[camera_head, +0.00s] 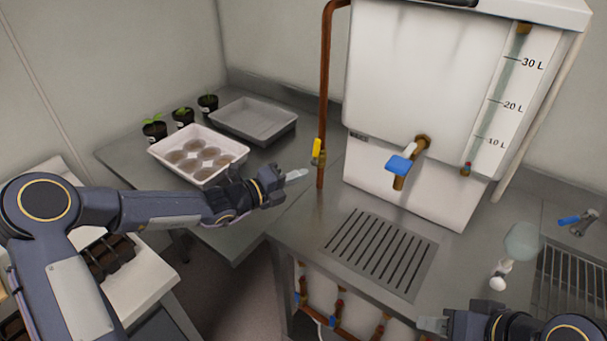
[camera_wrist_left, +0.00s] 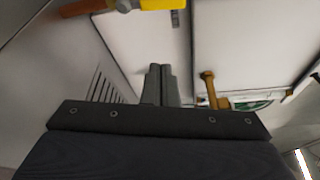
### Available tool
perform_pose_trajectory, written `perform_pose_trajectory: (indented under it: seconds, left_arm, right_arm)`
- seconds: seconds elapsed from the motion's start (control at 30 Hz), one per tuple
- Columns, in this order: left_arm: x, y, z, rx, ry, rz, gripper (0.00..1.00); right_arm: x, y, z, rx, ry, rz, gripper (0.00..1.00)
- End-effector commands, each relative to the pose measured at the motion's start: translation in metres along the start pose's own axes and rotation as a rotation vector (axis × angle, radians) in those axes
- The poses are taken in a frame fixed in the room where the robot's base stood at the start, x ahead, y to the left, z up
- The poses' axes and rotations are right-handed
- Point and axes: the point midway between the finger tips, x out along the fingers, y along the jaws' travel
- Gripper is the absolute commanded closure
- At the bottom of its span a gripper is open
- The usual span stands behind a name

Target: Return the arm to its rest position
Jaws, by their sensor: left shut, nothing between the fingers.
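My left gripper (camera_head: 296,175) is shut and empty in the head view, held in the air in front of the copper pipe with the yellow handle. In the left wrist view its two fingers (camera_wrist_left: 160,84) are together with nothing between them. My right gripper (camera_head: 432,324) shows only in part at the bottom right of the head view, above the counter's front edge. Whether its fingers are open cannot be made out.
A white water tank (camera_head: 420,70) with a blue-handled tap (camera_head: 400,165) stands behind a drain grate (camera_head: 380,252). A pale bulb-shaped item (camera_head: 521,241) and a blue-handled tool (camera_head: 570,219) lie right.

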Motion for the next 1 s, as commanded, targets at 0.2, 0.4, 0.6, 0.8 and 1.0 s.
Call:
perform_pose_trajectory:
  seconds: [0.2,0.4,0.6,0.8,1.0]
  left_arm:
    - [0.0,0.0,0.0,0.0,0.0,0.0,1.0]
    - [-0.001,-0.002,0.0,0.016,0.003,0.001,1.0]
    - [-0.029,-0.04,-0.024,0.472,0.109,0.004,1.0]
    - [-0.103,-0.08,-0.079,1.37,0.365,-0.008,1.0]
    - [-0.197,-0.083,-0.128,2.175,0.698,-0.062,1.0]
  right_arm:
    - [0.0,0.0,0.0,0.0,0.0,0.0,0.64]
    - [0.0,0.0,0.0,0.0,0.0,0.0,0.64]
    - [0.0,0.0,0.0,0.0,0.0,0.0,0.64]
    - [0.0,0.0,0.0,0.0,0.0,0.0,0.64]
    - [0.0,0.0,0.0,0.0,0.0,0.0,0.64]
